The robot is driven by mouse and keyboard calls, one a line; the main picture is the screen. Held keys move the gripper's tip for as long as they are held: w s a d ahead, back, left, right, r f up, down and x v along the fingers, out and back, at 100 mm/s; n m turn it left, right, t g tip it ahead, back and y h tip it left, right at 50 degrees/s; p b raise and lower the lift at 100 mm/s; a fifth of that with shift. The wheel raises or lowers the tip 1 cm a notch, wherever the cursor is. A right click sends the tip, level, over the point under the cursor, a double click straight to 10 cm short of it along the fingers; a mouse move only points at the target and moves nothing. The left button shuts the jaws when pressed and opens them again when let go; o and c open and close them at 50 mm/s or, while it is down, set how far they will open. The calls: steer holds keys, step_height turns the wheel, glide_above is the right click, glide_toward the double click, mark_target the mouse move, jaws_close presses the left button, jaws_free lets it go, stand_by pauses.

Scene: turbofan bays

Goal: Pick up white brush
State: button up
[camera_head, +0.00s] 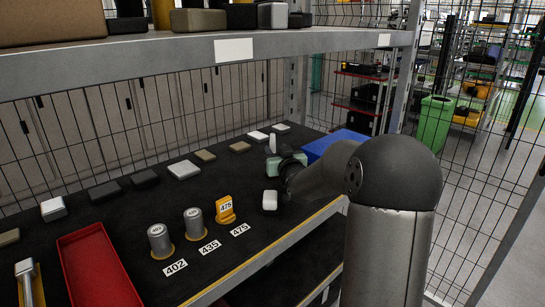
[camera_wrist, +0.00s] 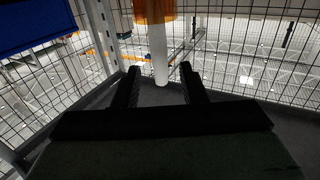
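In the wrist view a white rod-like handle (camera_wrist: 158,50) with a wide orange part (camera_wrist: 154,10) at its top appears to be the white brush. The orange part is cut off by the upper picture edge. My gripper (camera_wrist: 160,70) is open, with its two black fingers on either side of the handle's lower end in the picture. I see no contact, and I cannot tell how deep the handle lies between the fingers. In the head view my gripper (camera_head: 285,168) is over the right part of the dark shelf. I cannot make out the brush clearly there.
A blue box (camera_head: 335,142) stands behind my arm and shows in the wrist view (camera_wrist: 32,22). The dark shelf (camera_head: 130,205) bears a red tray (camera_head: 97,268), grey cylinders (camera_head: 160,240) and an orange part (camera_head: 226,210). Wire mesh encloses the back; an upper shelf (camera_head: 170,58) hangs above.

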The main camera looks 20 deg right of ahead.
mark_target(273, 146)
steer(key=shift+w+d+f+p, duration=0.15)
steer(key=shift+w+p, duration=0.15)
steer(key=shift+w, duration=0.6)
steer(key=shift+w+d+r+p, duration=0.1)
steer(key=shift+w+p, duration=0.15)
steer(key=shift+w, duration=0.6)
steer(key=shift+w+d+f+p, duration=0.15)
steer(key=shift+w+p, duration=0.15)
steer(key=shift+w, duration=0.6)
jaws_close()
